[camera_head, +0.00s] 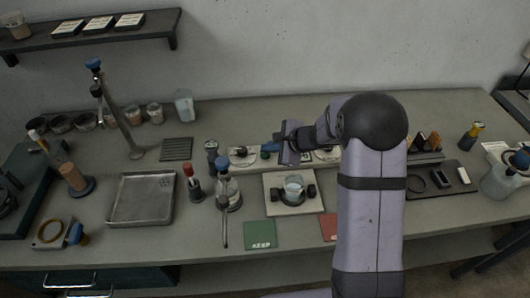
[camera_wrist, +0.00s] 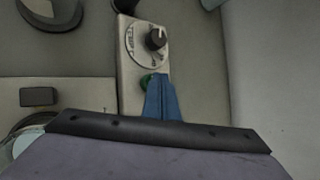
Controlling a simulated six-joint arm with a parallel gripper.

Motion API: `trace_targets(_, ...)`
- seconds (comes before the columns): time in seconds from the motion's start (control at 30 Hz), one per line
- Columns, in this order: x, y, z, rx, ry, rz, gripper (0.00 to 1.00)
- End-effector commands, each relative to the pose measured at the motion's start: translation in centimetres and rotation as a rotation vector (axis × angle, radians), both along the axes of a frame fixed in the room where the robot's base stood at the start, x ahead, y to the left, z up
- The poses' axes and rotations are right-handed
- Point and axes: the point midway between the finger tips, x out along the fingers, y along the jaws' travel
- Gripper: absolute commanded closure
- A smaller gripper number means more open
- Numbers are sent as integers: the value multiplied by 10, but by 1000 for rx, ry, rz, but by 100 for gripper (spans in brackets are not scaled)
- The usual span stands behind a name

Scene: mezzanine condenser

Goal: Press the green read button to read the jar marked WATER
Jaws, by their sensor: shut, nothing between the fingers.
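My gripper (camera_wrist: 158,80) is shut and empty; its blue fingers point at the pale dial panel in the wrist view. The green button (camera_wrist: 146,80) shows beside the fingertips and is partly hidden by them. I cannot tell whether they touch. A black knob on a white dial (camera_wrist: 145,43) sits just beyond the button. In the head view my gripper (camera_head: 270,146) is over the panel (camera_head: 242,156), and the button is not clear. A clear jar (camera_head: 294,187) stands on a cream plate (camera_head: 293,206) between black blocks. I can read no WATER label.
A green mat marked KEEP (camera_head: 260,234) and a red mat (camera_head: 328,227), partly behind my arm, lie in front. A blue-capped bottle (camera_head: 228,190) and a red-topped tool (camera_head: 193,184) stand left. A metal tray (camera_head: 141,221) lies further left.

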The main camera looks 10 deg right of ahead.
Motion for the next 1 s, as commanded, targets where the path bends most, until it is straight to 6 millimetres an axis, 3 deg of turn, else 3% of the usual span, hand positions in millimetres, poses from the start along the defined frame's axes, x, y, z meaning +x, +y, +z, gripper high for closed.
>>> trace_targets(0.67, -1, 0, -3, -1, 1, 0, 100)
trace_targets(1.0, 0, 0, 11, -1, 1, 0, 100)
